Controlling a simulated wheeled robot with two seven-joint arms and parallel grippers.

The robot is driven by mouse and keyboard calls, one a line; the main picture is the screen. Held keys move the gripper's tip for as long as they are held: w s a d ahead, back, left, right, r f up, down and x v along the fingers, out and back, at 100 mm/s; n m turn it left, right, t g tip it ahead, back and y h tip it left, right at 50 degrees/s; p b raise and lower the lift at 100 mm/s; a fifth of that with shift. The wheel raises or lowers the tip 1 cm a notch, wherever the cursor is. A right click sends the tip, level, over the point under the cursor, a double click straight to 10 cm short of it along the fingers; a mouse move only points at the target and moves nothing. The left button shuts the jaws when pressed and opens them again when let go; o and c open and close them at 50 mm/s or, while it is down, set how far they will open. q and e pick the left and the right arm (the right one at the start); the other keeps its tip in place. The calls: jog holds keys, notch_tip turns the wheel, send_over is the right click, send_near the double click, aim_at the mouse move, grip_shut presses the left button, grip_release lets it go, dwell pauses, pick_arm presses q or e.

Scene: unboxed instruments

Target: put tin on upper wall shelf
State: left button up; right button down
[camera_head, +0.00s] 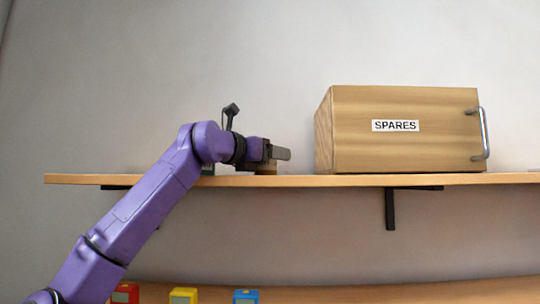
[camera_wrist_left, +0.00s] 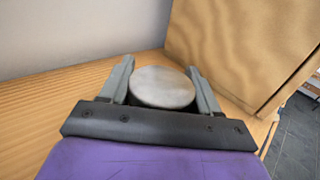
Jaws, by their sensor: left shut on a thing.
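The tin (camera_wrist_left: 162,87) shows in the left wrist view as a round, pale grey-topped thing between the two fingers of my left gripper (camera_wrist_left: 161,85). The fingers are shut on its sides. In the head view, my left gripper (camera_head: 277,154) is just above the upper wall shelf (camera_head: 300,181), left of the cabinet. A small brownish part of the tin (camera_head: 266,168) shows under the fingers, at the shelf's surface. I cannot tell for sure whether it touches the shelf. My right gripper is not in view.
A wooden cabinet (camera_head: 405,145) labelled SPARES, with a metal handle, stands on the shelf to the right of my gripper. A dark green thing (camera_head: 208,170) is partly hidden behind my left arm. Below are red (camera_head: 124,293), yellow (camera_head: 184,295) and blue (camera_head: 246,296) things.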

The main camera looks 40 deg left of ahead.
pick_arm(q)
jog(key=shift+s, duration=0.1)
jog(key=shift+d+f, duration=0.1)
jog(key=shift+f, duration=0.05)
jog(key=o, duration=1)
jog(key=shift+o, duration=0.2)
jog(key=shift+r, duration=0.25)
jog(key=s+b, duration=0.5)
jog(key=s, duration=0.6)
jog(key=shift+s+r+b, duration=0.1)
jog(key=shift+s+b, duration=0.2)
jog(key=shift+s, duration=0.2)
